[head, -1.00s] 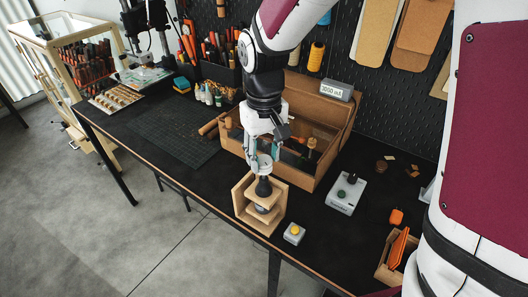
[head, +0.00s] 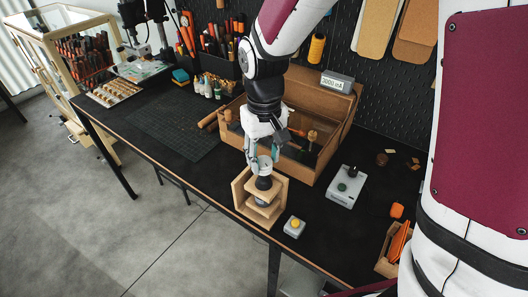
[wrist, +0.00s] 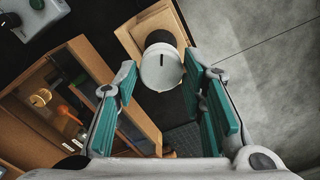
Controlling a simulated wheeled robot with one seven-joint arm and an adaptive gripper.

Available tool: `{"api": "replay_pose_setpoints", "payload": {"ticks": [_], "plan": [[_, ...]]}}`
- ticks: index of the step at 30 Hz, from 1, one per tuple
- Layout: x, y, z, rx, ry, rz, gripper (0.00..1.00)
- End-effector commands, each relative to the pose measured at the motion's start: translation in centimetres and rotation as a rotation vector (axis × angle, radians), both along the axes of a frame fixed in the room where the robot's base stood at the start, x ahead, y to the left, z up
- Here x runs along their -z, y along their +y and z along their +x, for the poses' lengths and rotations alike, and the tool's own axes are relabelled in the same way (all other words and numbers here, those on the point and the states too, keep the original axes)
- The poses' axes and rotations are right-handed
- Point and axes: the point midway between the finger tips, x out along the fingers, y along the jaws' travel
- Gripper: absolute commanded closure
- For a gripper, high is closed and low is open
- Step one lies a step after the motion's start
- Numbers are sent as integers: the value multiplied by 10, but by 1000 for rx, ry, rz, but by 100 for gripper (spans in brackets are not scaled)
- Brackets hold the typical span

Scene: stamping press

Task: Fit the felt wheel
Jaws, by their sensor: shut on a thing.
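A small wooden press stand (head: 243,199) stands near the front edge of the black bench. A dark, upright round part (head: 263,183) shows at its top, with a grey piece below it. My gripper (head: 261,164) is directly above the stand, pointing down, shut on this part. In the wrist view, a pale round cap (wrist: 162,68) with a dark slot and a black body lies between the green finger pads of my gripper (wrist: 164,85). The wood of the stand (wrist: 140,32) shows behind it. I cannot make out a felt wheel for certain; the fingers hide part of the stand.
A small grey box with a yellow button (head: 295,226) stands right of the stand. A grey device (head: 346,187) is farther right. A brown open case (head: 313,165) stands behind. A dark cutting mat (head: 172,122) at left is mostly clear. A box with orange items (head: 389,262) is front right.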

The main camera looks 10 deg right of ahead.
Motion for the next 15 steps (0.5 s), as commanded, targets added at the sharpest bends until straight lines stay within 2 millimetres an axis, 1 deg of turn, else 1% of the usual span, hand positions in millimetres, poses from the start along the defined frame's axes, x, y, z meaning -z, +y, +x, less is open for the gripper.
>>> {"api": "replay_pose_setpoints", "payload": {"ticks": [7, 15], "plan": [[6, 0, 0, 0, 1, 0, 90], [7, 0, 0, 0, 0, 0, 90]]}}
